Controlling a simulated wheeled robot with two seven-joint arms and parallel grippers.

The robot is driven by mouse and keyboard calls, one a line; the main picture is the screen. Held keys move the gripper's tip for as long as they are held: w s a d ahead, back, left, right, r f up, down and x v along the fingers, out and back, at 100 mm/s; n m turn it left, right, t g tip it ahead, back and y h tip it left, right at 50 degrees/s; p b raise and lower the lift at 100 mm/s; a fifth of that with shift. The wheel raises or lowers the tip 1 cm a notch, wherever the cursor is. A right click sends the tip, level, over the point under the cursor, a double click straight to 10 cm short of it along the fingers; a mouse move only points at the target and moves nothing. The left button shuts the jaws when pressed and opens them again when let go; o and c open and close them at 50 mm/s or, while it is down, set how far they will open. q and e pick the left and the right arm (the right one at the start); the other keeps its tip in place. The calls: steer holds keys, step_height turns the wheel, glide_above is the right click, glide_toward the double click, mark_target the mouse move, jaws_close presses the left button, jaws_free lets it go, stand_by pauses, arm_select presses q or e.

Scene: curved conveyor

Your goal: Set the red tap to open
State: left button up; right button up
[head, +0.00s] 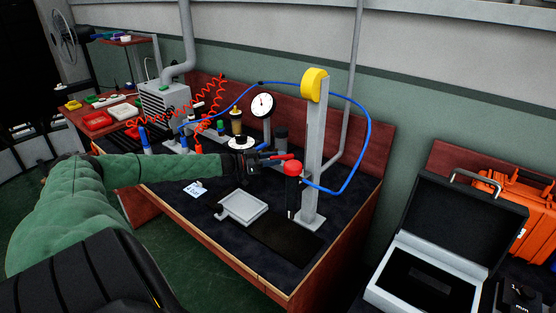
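A red lever-like handle (281,157), which looks like the red tap, shows at the middle of the workbench, right at the tips of my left gripper. My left gripper (263,159) is dark and reaches in from the left over the bench. It is at or touching the handle's left end; I cannot tell whether its fingers are closed on it. The tap's body is hidden behind the gripper and the objects around it. My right gripper is not in view.
A red-capped dark cylinder (293,169) stands just right of the handle, beside a grey post (315,150) with a yellow drum and blue hose. A round gauge (262,105) stands behind. A grey tray (242,206) lies in front. An open case (430,265) is at right.

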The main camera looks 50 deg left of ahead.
arm_select(q)
steer(key=shift+v, duration=2.05)
